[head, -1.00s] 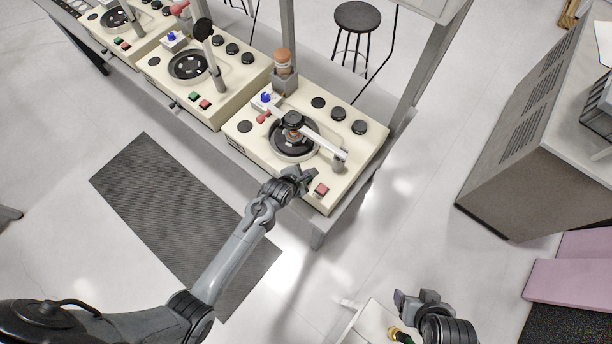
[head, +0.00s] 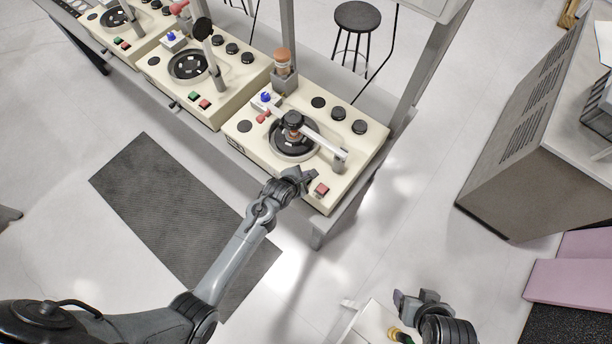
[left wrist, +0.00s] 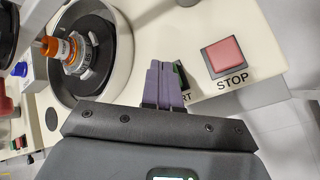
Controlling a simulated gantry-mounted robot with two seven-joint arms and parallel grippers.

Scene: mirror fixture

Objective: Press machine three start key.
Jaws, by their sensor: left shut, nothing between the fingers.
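The nearest cream machine (head: 247,143) in the row has a round dark bowl and a red stop key (head: 321,190) on its front edge. The left wrist view shows this key labelled STOP (left wrist: 224,57). Left of it is a green start key (left wrist: 182,76), mostly hidden behind my fingers, with only the end of its label showing. My left gripper (head: 308,177) is shut and empty, its fingertips (left wrist: 162,68) over or right beside the start key. I cannot tell whether they touch it. My right gripper (head: 415,297) is at the bottom right, far from the machine; its jaws are unclear.
A pivoted arm (head: 325,144) spans the bowl, and an orange-and-white piece (left wrist: 66,50) sits there. Other machines (head: 190,65) stand further left on the bench. A dark mat (head: 160,190) lies on the floor. A grey cabinet (head: 510,170) stands at right.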

